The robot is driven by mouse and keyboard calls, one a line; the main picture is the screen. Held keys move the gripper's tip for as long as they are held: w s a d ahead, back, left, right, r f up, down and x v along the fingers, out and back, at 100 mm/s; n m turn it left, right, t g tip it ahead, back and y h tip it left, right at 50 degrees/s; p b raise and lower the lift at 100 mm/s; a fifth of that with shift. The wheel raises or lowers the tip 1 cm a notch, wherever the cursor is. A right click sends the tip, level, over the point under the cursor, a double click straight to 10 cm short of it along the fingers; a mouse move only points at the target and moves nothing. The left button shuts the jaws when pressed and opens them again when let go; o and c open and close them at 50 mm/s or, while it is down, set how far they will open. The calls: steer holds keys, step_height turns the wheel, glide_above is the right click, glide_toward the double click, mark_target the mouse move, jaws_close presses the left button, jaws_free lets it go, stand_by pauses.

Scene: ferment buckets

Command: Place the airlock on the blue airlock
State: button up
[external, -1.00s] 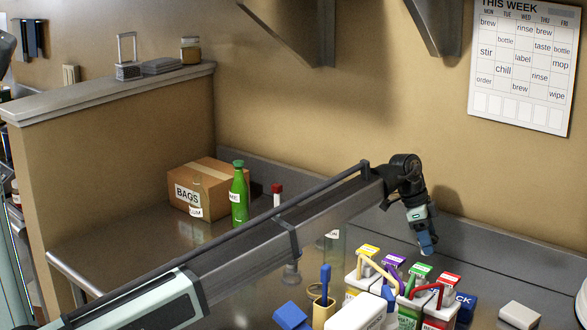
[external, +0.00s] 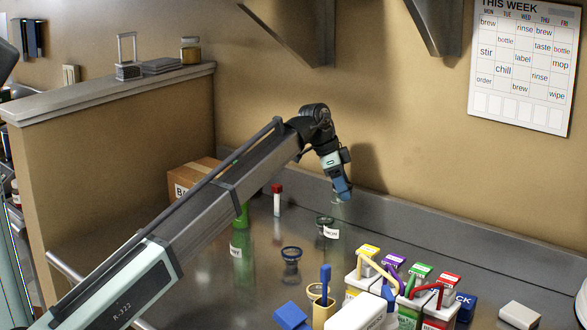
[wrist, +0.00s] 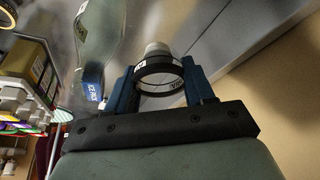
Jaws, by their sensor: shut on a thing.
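My gripper (external: 343,196) hangs above the back of the steel counter, near the wall. In the wrist view my gripper (wrist: 160,88) has its blue fingers closed on the two sides of a small clear piece with a black rim and a label, seemingly the airlock (wrist: 159,71). In the external view only a pale bit of it shows below the fingertips. A small dark-rimmed clear piece (external: 291,262) stands on the counter, its rim perhaps bluish. A similar labelled piece (external: 325,224) stands behind it. I cannot tell for sure which is the blue airlock.
A green bottle (external: 241,245) and a cardboard box (external: 191,179) are partly behind my arm.

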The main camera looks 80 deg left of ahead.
steer(key=s+d+n, duration=0.1)
steer(key=s+d, duration=0.2)
steer(key=s, duration=0.7)
steer(key=n, duration=0.1)
glide_above(300, 257)
steer(key=s+a, duration=0.1)
steer(key=s, duration=0.1)
steer(key=shift+y, duration=0.4)
steer(key=shift+a+f, duration=0.1)
steer(key=shift+f, duration=5.45)
steer(key=shift+f, duration=0.6)
steer(key=o, duration=1)
steer(key=shift+r, duration=0.3)
steer(key=v, duration=1.2)
steer(key=shift+r, duration=0.35)
